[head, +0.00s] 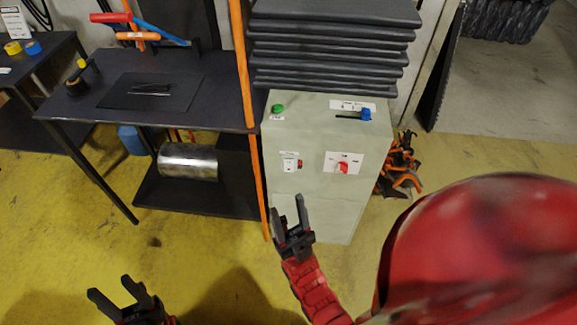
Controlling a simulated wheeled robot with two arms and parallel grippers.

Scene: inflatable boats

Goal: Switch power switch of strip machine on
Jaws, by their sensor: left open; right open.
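The strip machine (325,205) is a pale green cabinet at the centre. On its front is a red switch on a white plate (343,167), to the right. A smaller plate with a red and dark switch (298,164) is to the left. I cannot tell which is the power switch. On its top are a green button (277,108) and a blue knob (366,114) by a slot. My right gripper (287,213) is open and empty, in front of the cabinet's lower left part. My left gripper (112,295) is open and empty, low over the yellow floor.
A stack of dark sheets (330,50) rises behind the cabinet. A dark table (200,110) with tools stands to the left, with a metal roll (187,162) on its lower shelf. An orange post (243,75) stands between table and cabinet. Orange clamps (402,168) lie at right.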

